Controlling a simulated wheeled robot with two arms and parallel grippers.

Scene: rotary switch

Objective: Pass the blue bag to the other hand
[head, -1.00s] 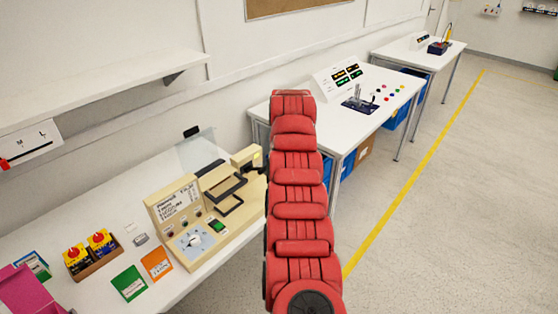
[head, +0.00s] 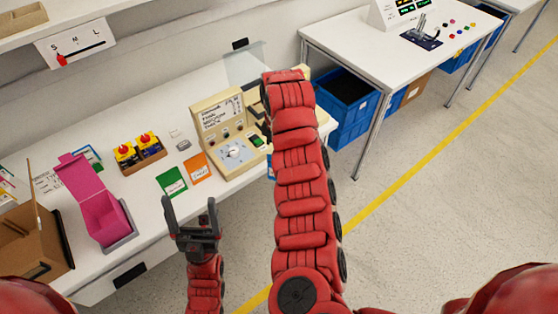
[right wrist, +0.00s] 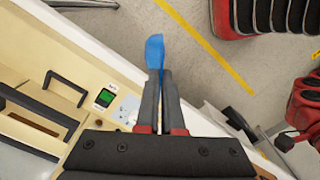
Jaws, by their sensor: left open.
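The blue bag (right wrist: 154,52) shows in the right wrist view, thin and upright at the tips of my right gripper (right wrist: 163,75). The right fingers are close together with the bag between them, its upper part sticking out past them. In the head view my right arm hides that gripper and most or all of the bag. My left gripper (head: 190,205) is open and empty in the head view, fingers pointing up the picture, at the front edge of the white table. It is apart from the bag, to the left of my right arm.
A beige switch panel (head: 225,135) stands on the table beside my right arm. Green (head: 173,181) and orange (head: 197,168) cards, a pink box (head: 103,215) and a cardboard box (head: 28,245) lie to the left. Blue bins (head: 345,105) sit under another table. Floor at the right is clear.

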